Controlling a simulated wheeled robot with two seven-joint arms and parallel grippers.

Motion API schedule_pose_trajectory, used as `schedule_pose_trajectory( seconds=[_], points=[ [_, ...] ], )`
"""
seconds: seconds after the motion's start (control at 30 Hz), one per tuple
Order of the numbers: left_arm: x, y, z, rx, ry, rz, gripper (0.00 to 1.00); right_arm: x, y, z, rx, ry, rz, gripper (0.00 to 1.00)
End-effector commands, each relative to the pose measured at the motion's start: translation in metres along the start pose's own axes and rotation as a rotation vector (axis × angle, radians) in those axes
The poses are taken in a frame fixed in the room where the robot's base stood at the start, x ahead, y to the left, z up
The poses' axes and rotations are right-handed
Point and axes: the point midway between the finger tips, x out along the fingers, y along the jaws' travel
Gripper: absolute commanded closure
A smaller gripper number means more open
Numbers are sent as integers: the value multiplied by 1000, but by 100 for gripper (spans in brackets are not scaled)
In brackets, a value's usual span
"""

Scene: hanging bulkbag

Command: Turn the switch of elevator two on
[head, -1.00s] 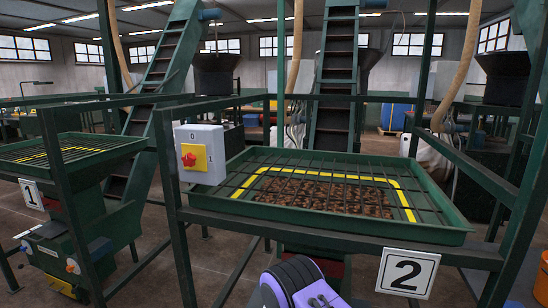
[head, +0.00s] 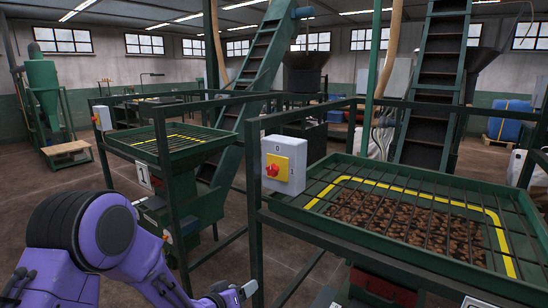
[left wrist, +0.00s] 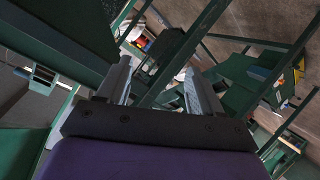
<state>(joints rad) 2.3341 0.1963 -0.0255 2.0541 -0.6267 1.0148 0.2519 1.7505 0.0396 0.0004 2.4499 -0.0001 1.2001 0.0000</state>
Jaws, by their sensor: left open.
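The elevator two switch is a pale grey box (head: 297,166) on the left front post of the frame with the large tray. It has a yellow plate with a red knob (head: 271,170), a "0" mark above and a "1" mark at the right. The knob's exact setting is too small to tell. My left gripper (head: 243,291) is low in the head view, below and left of the box, apart from it. In the left wrist view its two fingers (left wrist: 157,68) stand apart with nothing between them. My right gripper is out of view.
The large green tray (head: 352,253) with a grid and brown contents is right of the switch. Part of the "2" sign (head: 478,303) shows below it. Elevator one's smaller tray (head: 168,146) and "1" sign (head: 143,176) stand left. Green posts and rails surround the switch. Open floor lies left.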

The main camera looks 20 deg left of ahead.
Motion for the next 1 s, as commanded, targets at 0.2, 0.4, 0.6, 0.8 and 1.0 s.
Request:
schedule_pose_trajectory(
  seconds=[0.2, 0.4, 0.6, 0.8, 1.0],
  points=[
    [-26, 110, -217, 192, 251, 263, 34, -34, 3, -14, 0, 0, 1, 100],
    [-38, 135, -266, 259, 310, 314, 34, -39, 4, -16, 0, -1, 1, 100],
    [-3, 149, -277, 261, 308, 313, 34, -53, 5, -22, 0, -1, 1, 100],
    [36, 163, -287, 259, 309, 314, 34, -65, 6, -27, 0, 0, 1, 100],
    [53, 169, -290, 258, 308, 314, 34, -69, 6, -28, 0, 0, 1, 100]
  ],
)
